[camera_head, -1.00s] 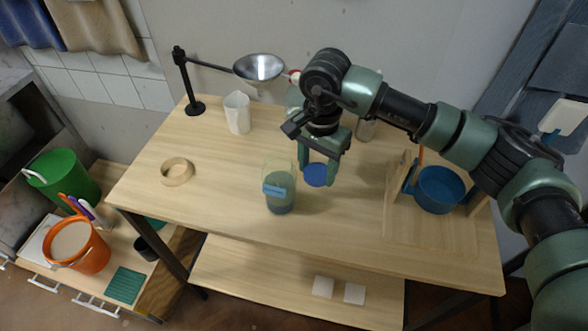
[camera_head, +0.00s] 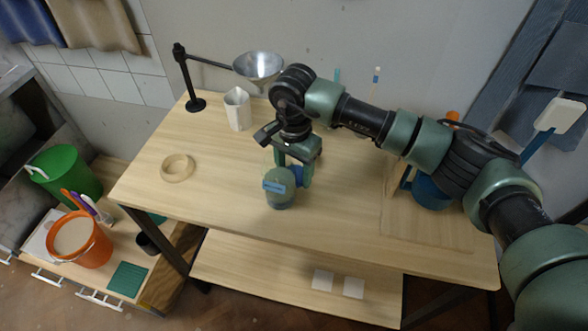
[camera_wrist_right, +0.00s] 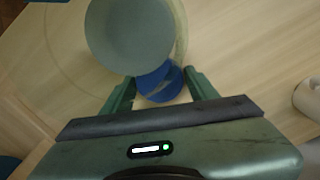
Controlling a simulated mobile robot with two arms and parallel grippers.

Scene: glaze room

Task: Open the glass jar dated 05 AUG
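A glass jar (camera_head: 279,192) with greenish-grey contents and a blue label stands at the middle of the table. The label's writing is too small to read. The jar also shows from above in the right wrist view (camera_wrist_right: 128,38); I see no blue cover on it. My right gripper (camera_head: 297,178) is just right of and behind the jar. In the right wrist view its fingers (camera_wrist_right: 160,82) sit on either side of a blue round lid (camera_wrist_right: 160,86), closed on it. The lid is partly hidden by the jar. My left gripper is out of view.
A tape-like ring (camera_head: 177,168) lies left on the table. A blue pot (camera_head: 430,193) stands right, partly behind my arm. The table's front is clear.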

